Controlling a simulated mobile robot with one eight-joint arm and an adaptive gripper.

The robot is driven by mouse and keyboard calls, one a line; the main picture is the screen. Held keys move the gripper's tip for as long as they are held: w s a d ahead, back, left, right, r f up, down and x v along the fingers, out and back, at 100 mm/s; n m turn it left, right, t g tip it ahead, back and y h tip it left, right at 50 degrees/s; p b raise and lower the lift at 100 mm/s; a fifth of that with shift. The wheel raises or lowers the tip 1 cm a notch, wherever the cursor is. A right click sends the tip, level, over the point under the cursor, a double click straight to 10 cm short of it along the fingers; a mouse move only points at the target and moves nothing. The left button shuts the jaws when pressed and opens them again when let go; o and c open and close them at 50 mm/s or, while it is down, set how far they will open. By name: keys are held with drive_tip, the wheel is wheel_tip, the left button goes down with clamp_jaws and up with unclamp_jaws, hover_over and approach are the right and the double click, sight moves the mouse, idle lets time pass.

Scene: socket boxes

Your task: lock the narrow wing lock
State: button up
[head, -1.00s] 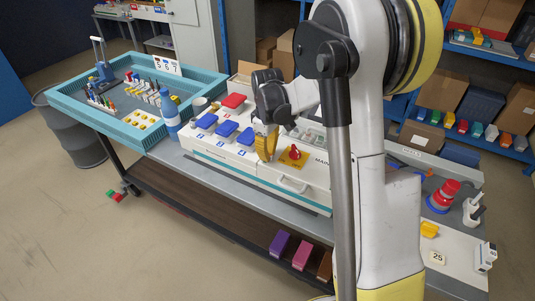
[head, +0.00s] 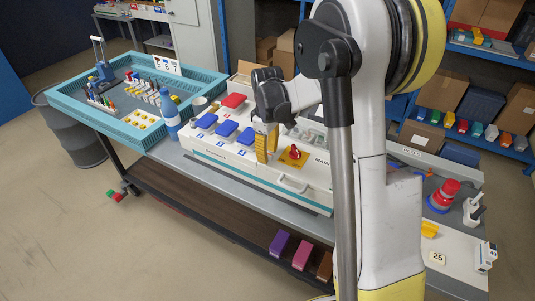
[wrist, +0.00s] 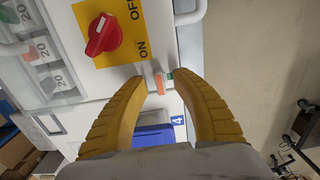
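My gripper (wrist: 161,80) has two curved yellow fingers, and they stand apart in the wrist view. A small lock-like fitting (wrist: 151,78) on the white panel shows between the fingertips, with an orange mark (wrist: 160,84) and a green mark beside it. I cannot tell whether the fingers touch it, nor its exact shape. In the head view my gripper (head: 267,146) is at the front of the white box (head: 215,151), left of the red rotary switch; the fitting is hidden there.
The red switch (wrist: 103,35) sits on a yellow ON/OFF plate (wrist: 130,45) close to the fingers. A blue cover (wrist: 153,138) marked 4 lies near the gripper's palm. A white handle (head: 292,186) sticks out from the box front. A blue bottle (head: 170,115) stands at the box's left end.

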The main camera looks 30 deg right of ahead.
wheel_tip(320, 180, up, 12)
drive_tip(key=shift+f, duration=0.2)
idle(0.4)
